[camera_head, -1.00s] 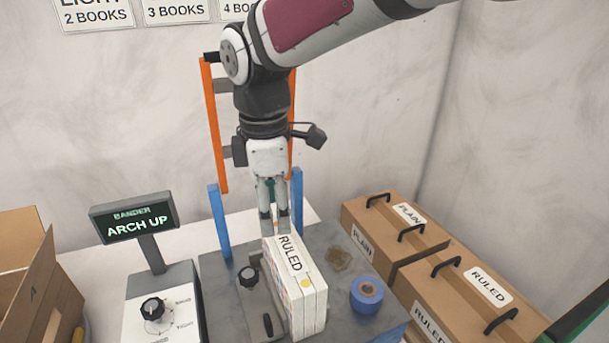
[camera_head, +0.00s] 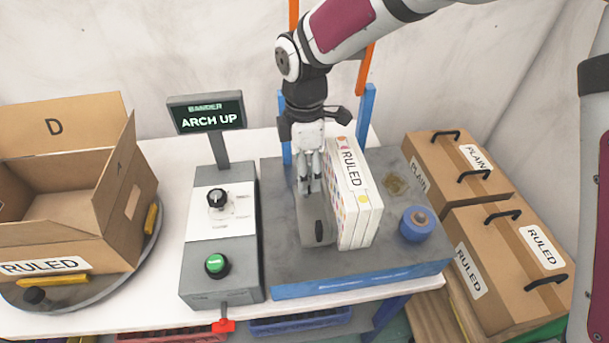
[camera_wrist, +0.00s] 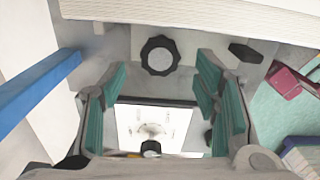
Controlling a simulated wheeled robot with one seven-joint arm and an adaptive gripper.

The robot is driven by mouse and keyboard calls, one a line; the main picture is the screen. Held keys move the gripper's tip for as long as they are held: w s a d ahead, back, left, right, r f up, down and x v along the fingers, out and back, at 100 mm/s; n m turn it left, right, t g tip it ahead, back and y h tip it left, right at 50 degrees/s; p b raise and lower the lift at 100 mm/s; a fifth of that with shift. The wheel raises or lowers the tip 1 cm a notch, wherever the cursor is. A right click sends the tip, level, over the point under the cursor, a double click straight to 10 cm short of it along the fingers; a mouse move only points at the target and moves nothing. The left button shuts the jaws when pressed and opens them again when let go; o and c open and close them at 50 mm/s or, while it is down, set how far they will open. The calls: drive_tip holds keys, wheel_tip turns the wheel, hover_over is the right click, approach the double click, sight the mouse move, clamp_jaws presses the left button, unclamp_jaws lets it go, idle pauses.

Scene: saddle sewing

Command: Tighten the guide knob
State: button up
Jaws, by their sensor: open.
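The guide knob (camera_wrist: 160,55) is black and round with a scalloped rim. In the wrist view it sits on a light plate, between and a little beyond my finger tips. In the head view my gripper (camera_head: 308,187) hides it. My gripper (camera_wrist: 161,80) is open, points down over the guide plate (camera_head: 314,232) and has nothing between its fingers. A gap shows between knob and fingers; I cannot tell the height left. A black lever (camera_head: 319,231) stands at the plate's near end. The stack of ruled books (camera_head: 357,222) stands upright just right of the plate.
A blue tape roll (camera_head: 417,224) is right of the books. The control box (camera_head: 221,280) with a dial and green button stands left, under a screen (camera_head: 207,113) reading "ARCH UP". Blue and orange posts rise behind. An open carton (camera_head: 66,225) is far left.

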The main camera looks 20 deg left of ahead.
drive_tip(key=shift+f, duration=1.5)
drive_tip(key=c, duration=1.1)
drive_tip(key=shift+c, duration=0.2)
drive_tip(key=shift+m, duration=0.3)
